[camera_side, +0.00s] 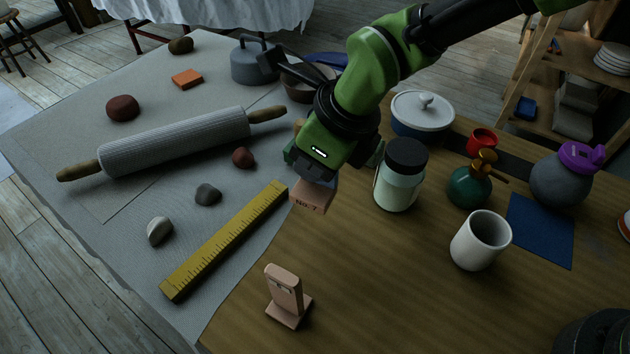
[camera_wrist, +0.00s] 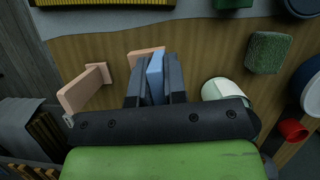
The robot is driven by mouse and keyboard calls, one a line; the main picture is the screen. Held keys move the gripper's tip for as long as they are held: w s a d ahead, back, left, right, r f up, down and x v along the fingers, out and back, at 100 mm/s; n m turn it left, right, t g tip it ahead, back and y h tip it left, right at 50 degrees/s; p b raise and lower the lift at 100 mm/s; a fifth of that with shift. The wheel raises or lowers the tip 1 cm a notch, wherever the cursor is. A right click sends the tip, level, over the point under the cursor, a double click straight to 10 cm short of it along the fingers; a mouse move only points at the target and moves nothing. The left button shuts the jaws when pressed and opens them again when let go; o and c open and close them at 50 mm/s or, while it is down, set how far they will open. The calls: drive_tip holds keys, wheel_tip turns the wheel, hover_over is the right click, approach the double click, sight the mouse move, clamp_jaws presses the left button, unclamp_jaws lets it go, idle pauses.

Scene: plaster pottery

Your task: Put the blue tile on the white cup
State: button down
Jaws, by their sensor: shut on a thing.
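My gripper (camera_side: 318,180) is shut on the blue tile, which shows as a thin blue slab (camera_wrist: 155,78) between the two dark fingers in the wrist view. In the side view only a small bluish part of it shows under the gripper. A pinkish wooden block marked "No. 7" (camera_side: 311,198) is right below the fingers; I cannot tell whether the tile touches it. The white cup (camera_side: 481,240) stands upright and open on the wooden table, to the right of my gripper.
A second wooden stand (camera_side: 285,294) is at the front. A jar with a black lid (camera_side: 398,185) and a green bottle (camera_side: 469,187) stand between my gripper and the cup's far side. A blue square (camera_side: 540,230) lies right of the cup. The table front is mostly clear.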

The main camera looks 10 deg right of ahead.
wheel_tip(320, 180, up, 2)
drive_tip(key=shift+r, duration=0.1)
drive_tip(key=shift+d+r, duration=0.15)
drive_tip(key=shift+d, duration=0.2)
drive_tip(key=s+d+r+n+g, duration=0.3)
drive_tip(key=s+d+r+n, duration=0.15)
drive_tip(key=d+n, duration=0.4)
drive_tip(key=s+d+r+n+g, duration=0.3)
drive_tip(key=s+d+n, duration=0.3)
drive_tip(key=d+n, duration=0.3)
drive_tip(key=m, duration=0.1)
hover_over(477, 227)
wheel_tip(477, 227, down, 10)
drive_tip(key=shift+r, duration=0.1)
drive_tip(key=c, duration=1.6)
unclamp_jaws()
drive_tip(key=o, duration=0.4)
drive_tip(key=shift+o, duration=0.2)
